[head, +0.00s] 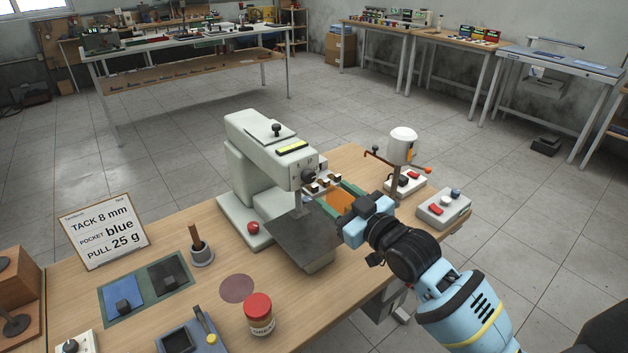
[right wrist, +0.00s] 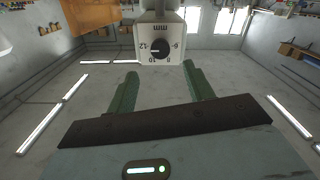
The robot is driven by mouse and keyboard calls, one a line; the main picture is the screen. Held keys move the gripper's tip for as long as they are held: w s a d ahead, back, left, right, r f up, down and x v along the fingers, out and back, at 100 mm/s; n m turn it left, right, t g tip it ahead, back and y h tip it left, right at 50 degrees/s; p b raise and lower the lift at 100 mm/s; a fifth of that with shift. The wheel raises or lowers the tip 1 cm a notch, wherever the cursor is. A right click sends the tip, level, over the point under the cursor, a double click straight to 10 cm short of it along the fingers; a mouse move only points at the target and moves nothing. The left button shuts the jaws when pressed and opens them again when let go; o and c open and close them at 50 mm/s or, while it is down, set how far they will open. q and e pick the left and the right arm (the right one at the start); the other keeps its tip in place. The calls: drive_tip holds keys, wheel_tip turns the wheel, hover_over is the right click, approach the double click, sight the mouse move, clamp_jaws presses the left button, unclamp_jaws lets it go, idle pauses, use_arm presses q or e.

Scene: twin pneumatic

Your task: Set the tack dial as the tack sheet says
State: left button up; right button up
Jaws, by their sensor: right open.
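The tack sheet (head: 103,231) stands at the left of the bench and reads "TACK 8 mm, POCKET blue, PULL 25 g". The tack dial (head: 308,175) is a round dark knob on the end of the pale machine's head (head: 268,145). In the right wrist view the dial (right wrist: 156,49) appears upside down on a white plate marked "mm", with 10 and 12 legible. A pale mark on its knob points left, close to 12. My right gripper (head: 327,192) is open and empty, its green fingers (right wrist: 160,70) pointing toward the dial, apart from it. My left gripper is out of view.
A dark metal plate (head: 302,238) lies below the machine head. A white canister on a stand (head: 402,147) and a grey box with a red switch (head: 443,209) stand at right. A red-lidded jar (head: 259,314) and a blue and dark pocket mat (head: 122,318) are at front left.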

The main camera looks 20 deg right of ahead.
sight(311, 177)
drive_tip(key=x, duration=0.6)
drive_tip(key=shift+w+a, duration=0.1)
drive_tip(key=shift+w, duration=0.15)
drive_tip(key=shift+w+a, duration=0.2)
drive_tip(key=shift+w, duration=0.3)
drive_tip(key=shift+c, duration=0.4)
drive_tip(key=c, duration=0.9)
